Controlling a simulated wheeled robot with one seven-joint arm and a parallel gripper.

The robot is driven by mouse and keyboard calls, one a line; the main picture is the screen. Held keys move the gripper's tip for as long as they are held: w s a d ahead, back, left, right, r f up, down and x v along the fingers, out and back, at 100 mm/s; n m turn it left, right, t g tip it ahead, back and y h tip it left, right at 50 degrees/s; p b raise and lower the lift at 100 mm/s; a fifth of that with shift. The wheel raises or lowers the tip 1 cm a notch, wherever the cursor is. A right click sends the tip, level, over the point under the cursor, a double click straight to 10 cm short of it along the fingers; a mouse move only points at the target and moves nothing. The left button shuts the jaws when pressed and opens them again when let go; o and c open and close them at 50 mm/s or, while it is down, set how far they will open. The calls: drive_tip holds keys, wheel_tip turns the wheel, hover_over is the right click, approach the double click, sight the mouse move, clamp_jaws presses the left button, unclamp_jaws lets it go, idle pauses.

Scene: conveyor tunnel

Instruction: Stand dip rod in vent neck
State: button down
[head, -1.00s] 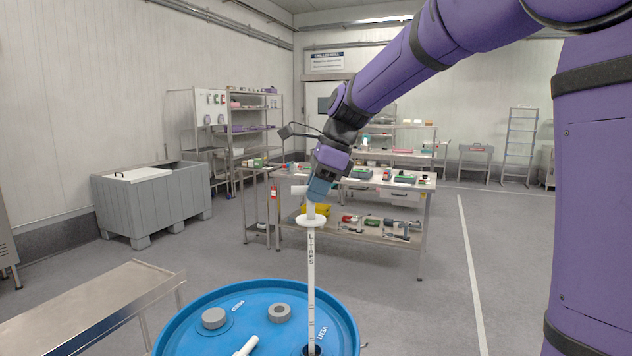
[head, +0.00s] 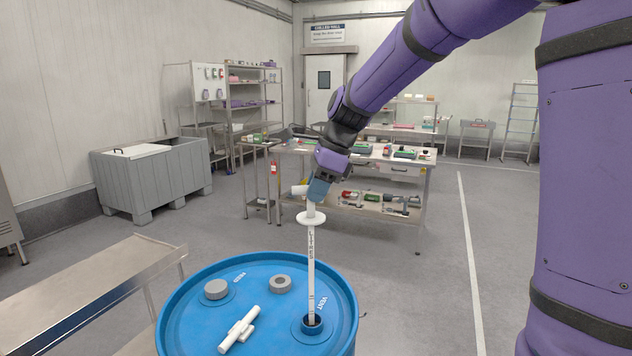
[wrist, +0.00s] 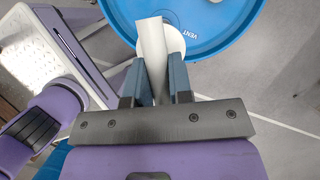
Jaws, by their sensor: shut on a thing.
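The white dip rod (head: 311,262) stands upright, with a round collar near its top and dark markings reading "LITRES" down its side. My gripper (head: 317,192) is shut on the rod's top handle; the wrist view also shows the handle (wrist: 153,55) between the two blue-grey fingers. The rod's lower end is at the open vent neck (head: 312,325) on the blue drum (head: 195,300), beside the word "VENT". The tip appears to be within the neck's opening; how deep it reaches is hidden by the rim.
On the drum lid are a grey cap (head: 216,289), a grey ring-shaped fitting (head: 281,284) and a white T-shaped piece (head: 239,330). A metal bench (head: 90,290) stands left of the drum. A workbench (head: 420,190) stands behind, with clear floor between.

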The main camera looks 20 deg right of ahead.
sight(316, 216)
drive_tip(key=shift+f, duration=2.25)
wheel_tip(316, 216, down, 16)
idle(1.1)
drive_tip(key=shift+f, duration=0.1)
wheel_tip(316, 216, down, 8)
drive_tip(key=shift+r, duration=0.2)
idle(1.1)
drive_tip(key=c, duration=0.9)
unclamp_jaws()
drive_tip(key=shift+c, duration=0.2)
